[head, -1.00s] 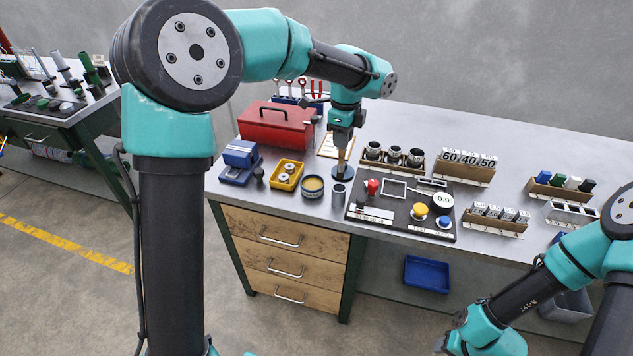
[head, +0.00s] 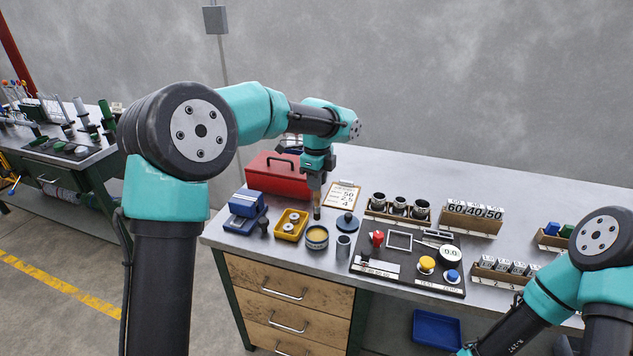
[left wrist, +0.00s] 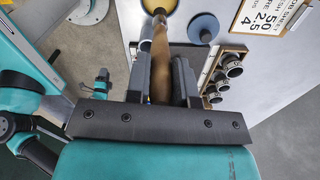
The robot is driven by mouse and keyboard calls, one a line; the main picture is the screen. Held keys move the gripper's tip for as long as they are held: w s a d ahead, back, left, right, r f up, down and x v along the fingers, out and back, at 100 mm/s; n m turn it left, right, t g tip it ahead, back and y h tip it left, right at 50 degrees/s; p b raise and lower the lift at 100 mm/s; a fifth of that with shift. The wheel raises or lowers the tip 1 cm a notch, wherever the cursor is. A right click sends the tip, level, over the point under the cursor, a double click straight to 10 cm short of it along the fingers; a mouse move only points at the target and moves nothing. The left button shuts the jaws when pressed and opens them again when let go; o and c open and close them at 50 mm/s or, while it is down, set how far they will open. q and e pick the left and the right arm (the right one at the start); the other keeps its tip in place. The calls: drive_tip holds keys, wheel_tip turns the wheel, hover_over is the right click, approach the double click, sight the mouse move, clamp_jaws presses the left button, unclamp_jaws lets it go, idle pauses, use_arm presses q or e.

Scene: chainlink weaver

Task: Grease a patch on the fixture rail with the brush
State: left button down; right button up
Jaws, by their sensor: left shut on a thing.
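My left gripper (head: 317,178) is shut on the brush (head: 317,200), which points down with its wooden handle between the fingers. The brush also shows in the left wrist view (left wrist: 160,70). Its lower end is just behind or above the round tin of yellow grease (head: 317,235); I cannot tell if they touch. In the left wrist view the tin (left wrist: 168,4) is at the top, partly hidden by the brush. A blue round lid (head: 347,223) lies right of the tin. I cannot pick out the fixture rail for certain. My right gripper is out of view.
A yellow tray (head: 291,225), blue block (head: 247,208) and red toolbox (head: 281,178) stand left and behind. A grey cylinder (head: 343,247) stands close right of the tin. The black control panel (head: 420,243) and wooden socket rack (head: 399,212) are further right.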

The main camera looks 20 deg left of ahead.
sight(317, 206)
use_arm(q)
drive_tip(key=shift+f, duration=0.15)
drive_tip(key=shift+f, duration=3.5)
idle(0.4)
drive_tip(key=shift+r, duration=3.6)
drive_tip(key=shift+s, duration=0.1)
